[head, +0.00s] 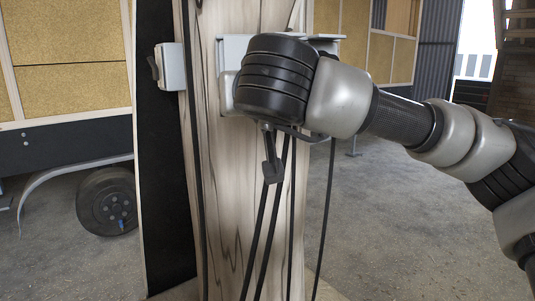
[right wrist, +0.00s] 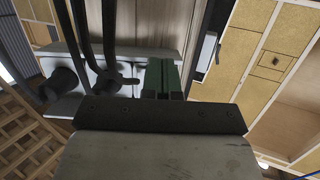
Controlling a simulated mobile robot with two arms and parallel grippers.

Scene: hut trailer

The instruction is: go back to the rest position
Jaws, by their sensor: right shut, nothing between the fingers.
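My right arm (head: 340,95) reaches in from the right in the head view. Its wrist is in front of a grey box on a wooden post (head: 215,190), and hides the gripper and much of the box. In the right wrist view the right gripper (right wrist: 162,80) shows as two green fingers side by side, shut and empty. They are close to the grey box (right wrist: 65,105); I cannot tell whether they touch it. My left gripper is not in view.
Black cables (head: 263,235) hang down the post below my wrist. A smaller grey switch box (head: 173,67) is on the post's left side. A trailer with a wheel (head: 106,201) stands at left. Concrete floor (head: 400,230) is open at right.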

